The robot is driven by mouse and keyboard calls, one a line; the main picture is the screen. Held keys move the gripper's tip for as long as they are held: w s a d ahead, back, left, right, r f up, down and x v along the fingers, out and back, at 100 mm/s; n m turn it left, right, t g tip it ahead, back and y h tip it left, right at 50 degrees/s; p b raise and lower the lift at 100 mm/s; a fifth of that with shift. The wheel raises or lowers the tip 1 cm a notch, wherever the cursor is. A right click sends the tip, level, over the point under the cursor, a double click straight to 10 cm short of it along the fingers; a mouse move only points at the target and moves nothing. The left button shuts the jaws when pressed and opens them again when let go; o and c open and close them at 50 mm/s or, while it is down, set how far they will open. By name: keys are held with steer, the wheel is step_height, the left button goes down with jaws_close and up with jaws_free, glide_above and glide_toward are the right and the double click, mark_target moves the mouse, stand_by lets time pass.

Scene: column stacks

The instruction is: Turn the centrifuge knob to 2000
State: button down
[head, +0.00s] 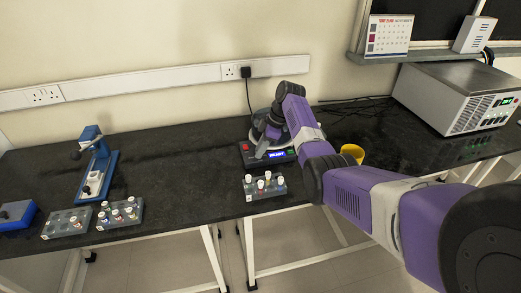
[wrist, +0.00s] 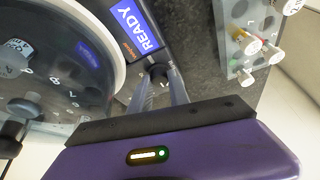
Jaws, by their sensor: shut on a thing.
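The centrifuge (head: 246,157) stands on the dark bench below my arm, with a blue lit display on its front. In the wrist view its round lid fills the left side, and the display (wrist: 133,24) reads READY. The small dark knob (wrist: 158,72) sits on the front panel beside the display. My gripper (wrist: 161,80) is shut on the knob, one finger on each side. The scale around the knob is too small and partly hidden to read. In the head view my gripper (head: 263,146) is at the centrifuge's front, and the knob is hard to make out.
A rack of capped tubes (head: 250,194) stands just in front of the centrifuge; it also shows in the wrist view (wrist: 233,66). A yellow cup (head: 352,152) is to the right, near my arm. More racks and a blue stand (head: 104,165) are at left; a grey boxed instrument (head: 455,90) is at right.

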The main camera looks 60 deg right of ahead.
mark_target(268, 156)
steer(key=c, duration=1.2)
jaws_free()
steer(key=shift+c, duration=0.2)
steer(key=shift+r, duration=0.1)
steer(key=v, duration=0.7)
steer(key=shift+r, duration=0.35)
steer(key=shift+s+d, duration=0.1)
